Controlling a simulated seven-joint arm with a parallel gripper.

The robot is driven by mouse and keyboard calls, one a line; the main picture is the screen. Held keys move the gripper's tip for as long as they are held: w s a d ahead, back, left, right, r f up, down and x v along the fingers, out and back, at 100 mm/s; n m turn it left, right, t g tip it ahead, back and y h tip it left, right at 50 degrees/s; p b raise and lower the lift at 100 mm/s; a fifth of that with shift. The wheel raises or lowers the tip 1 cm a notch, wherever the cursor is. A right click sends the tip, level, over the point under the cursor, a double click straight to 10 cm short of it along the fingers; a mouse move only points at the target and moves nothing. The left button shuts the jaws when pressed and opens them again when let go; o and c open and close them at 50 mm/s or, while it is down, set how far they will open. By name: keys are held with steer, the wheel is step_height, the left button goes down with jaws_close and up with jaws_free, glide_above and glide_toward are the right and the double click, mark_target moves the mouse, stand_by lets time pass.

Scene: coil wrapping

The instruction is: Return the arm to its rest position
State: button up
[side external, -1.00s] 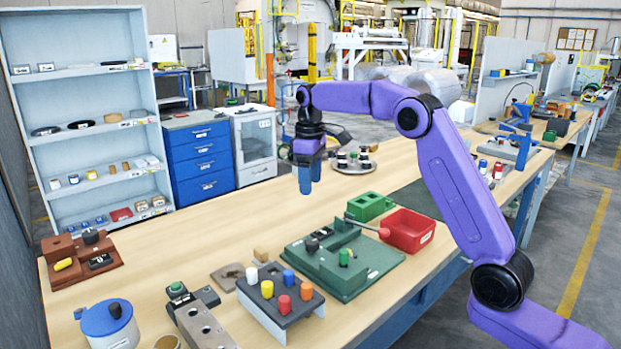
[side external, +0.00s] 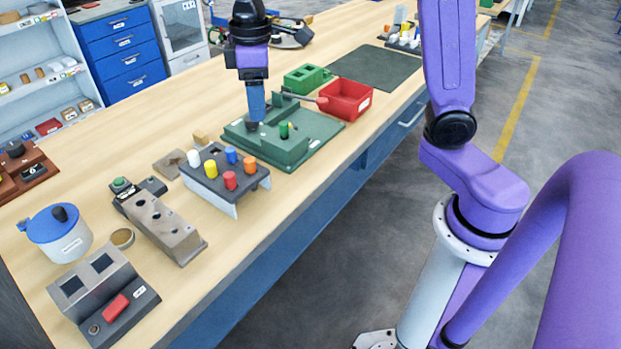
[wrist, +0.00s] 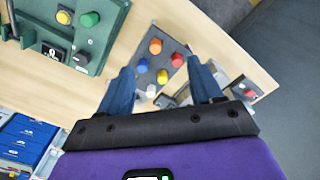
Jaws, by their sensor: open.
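My purple arm reaches over the wooden bench in the side external view. My gripper (side external: 256,116) points down with its blue fingers in line with the rear left part of the green fixture (side external: 320,128). The gap between the fingertips and the fixture cannot be judged there. In the wrist view, the two blue fingers of my gripper (wrist: 159,68) stand wide apart with nothing between them. The peg block with coloured caps (wrist: 162,60) shows beyond them, and the green fixture (wrist: 95,42) is at upper left.
The coloured-peg block (side external: 222,178), a metal block with holes (side external: 160,225) and a blue-lidded pot (side external: 58,235) stand nearer. A dark mat (side external: 375,68) lies clear at the back.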

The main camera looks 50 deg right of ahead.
steer(key=s+d+f+n, duration=0.2)
steer(key=s+f, duration=0.1)
steer(key=s, duration=1)
steer(key=s+d+f+n, duration=0.1)
steer(key=s+d+f, duration=0.2)
steer(key=s, duration=1)
steer(key=shift+f+n, duration=0.35)
steer(key=shift+n, duration=0.05)
steer(key=shift+d, duration=0.1)
